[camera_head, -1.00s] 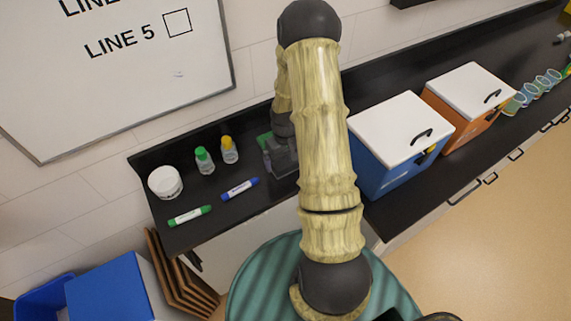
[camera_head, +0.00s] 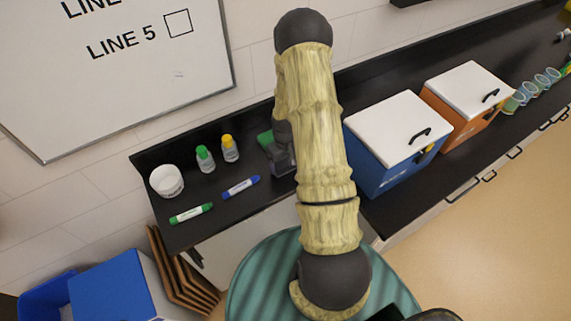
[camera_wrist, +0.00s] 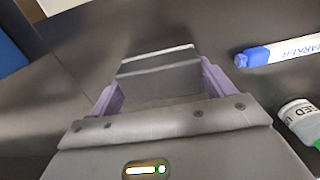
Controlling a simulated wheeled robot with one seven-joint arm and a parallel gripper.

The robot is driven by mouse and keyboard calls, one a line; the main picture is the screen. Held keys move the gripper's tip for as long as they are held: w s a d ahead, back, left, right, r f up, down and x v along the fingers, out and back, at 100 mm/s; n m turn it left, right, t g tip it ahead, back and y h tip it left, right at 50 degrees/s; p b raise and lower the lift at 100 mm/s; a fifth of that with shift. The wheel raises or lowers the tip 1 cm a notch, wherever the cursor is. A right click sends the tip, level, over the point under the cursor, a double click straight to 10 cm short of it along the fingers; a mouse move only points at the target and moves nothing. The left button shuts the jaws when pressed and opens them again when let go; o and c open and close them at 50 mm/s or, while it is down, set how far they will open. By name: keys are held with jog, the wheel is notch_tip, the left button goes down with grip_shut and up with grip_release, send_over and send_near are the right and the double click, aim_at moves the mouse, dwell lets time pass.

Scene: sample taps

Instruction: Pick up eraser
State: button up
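My gripper (camera_wrist: 160,72) has its two purple fingers wide apart, low over the black counter. In the wrist view a dark grey block with pale stripes (camera_wrist: 160,64), which looks like the eraser, lies between the fingertips. It nearly fills the gap; I cannot tell whether the fingers touch it. In the head view my gripper (camera_head: 284,160) is partly behind my arm. A green thing (camera_head: 265,137) shows just left of it, mostly hidden; I cannot tell whether it is part of the eraser.
A blue marker (camera_head: 241,187), a green marker (camera_head: 191,213), a green-capped bottle (camera_head: 205,159), a yellow-capped bottle (camera_head: 230,149) and a white tub (camera_head: 167,181) stand or lie left of my gripper. A blue box with a white lid (camera_head: 385,172) stands close on the right.

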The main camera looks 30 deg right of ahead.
aim_at(285, 161)
jog(key=c, duration=0.4)
jog(key=shift+o, duration=0.2)
jog(key=shift+r, duration=0.15)
notch_tip(285, 161, up, 10)
jog(key=b, duration=0.2)
jog(key=shift+b, duration=0.35)
jog(key=o, duration=0.5)
jog(key=c, duration=0.3)
jog(key=shift+f, duration=0.2)
